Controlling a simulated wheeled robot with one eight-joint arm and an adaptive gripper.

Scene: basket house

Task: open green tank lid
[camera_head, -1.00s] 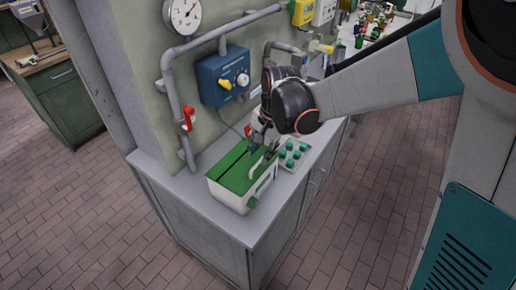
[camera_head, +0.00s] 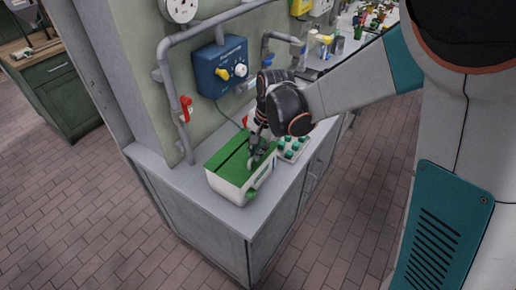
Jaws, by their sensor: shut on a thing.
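The tank is a white box with a green lid (camera_head: 228,163), and it stands on the grey counter near its front corner. Its white front wall (camera_head: 223,187) faces me. A dark seam runs across the green top, which looks closed. My gripper (camera_head: 255,160) points down onto the right part of the lid, where a white handle showed earlier. The fingers are shut at that handle, which they now mostly hide. The exact contact is too small to see.
A pad with several green knobs (camera_head: 293,148) lies right of the tank. A blue control box (camera_head: 221,66), grey pipes and a red valve handle (camera_head: 185,109) are on the wall behind. Bare counter (camera_head: 170,166) shows left of the tank. The brick floor in front is clear.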

